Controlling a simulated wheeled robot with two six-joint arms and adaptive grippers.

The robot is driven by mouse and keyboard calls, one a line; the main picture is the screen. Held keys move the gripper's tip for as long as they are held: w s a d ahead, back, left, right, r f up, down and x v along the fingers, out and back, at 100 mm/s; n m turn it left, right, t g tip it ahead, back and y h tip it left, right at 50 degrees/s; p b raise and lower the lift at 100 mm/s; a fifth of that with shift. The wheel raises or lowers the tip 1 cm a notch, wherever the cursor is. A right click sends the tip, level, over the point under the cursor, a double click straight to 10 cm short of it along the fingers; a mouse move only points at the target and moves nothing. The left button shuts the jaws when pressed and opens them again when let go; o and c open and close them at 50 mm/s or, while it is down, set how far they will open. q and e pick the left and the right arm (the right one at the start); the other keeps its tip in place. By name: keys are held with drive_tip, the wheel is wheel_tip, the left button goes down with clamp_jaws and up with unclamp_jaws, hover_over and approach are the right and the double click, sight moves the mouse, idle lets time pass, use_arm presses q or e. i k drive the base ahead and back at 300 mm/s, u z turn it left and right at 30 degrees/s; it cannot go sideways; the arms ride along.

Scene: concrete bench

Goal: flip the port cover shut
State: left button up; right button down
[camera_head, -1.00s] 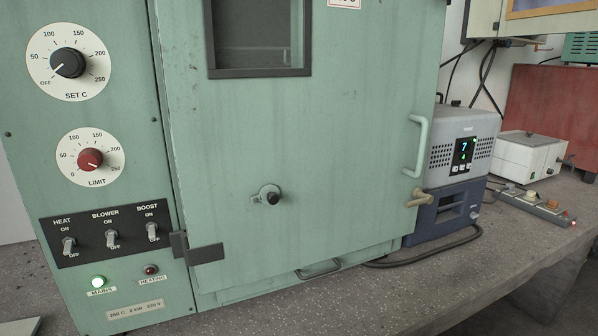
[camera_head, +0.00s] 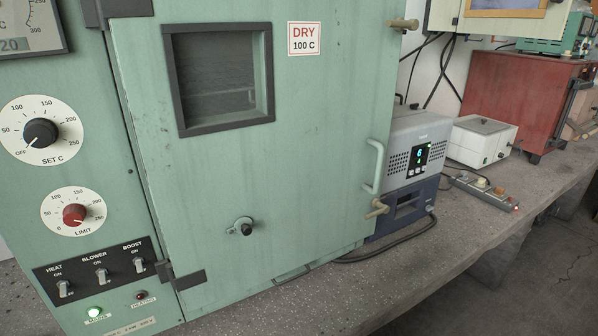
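The port cover (camera_head: 237,226) is a small grey metal piece low on the green oven door (camera_head: 310,160). A short dark round stub (camera_head: 247,229) sits at its right side. The parts are too small to tell how far the cover lies over the port opening. Neither of my grippers is in view.
The door has a window (camera_head: 222,80), a pale green handle (camera_head: 376,166) and tan latches (camera_head: 377,208) at its right edge. Dials and switches (camera_head: 97,277) are on the left panel. A grey-blue unit (camera_head: 405,165) stands right of the oven. The bench front right is clear.

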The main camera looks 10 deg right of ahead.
sight(243, 225)
drive_tip(key=u, duration=1.5)
drive_tip(key=k, duration=1)
drive_tip(key=z, duration=2)
drive_tip(key=i, duration=0.5)
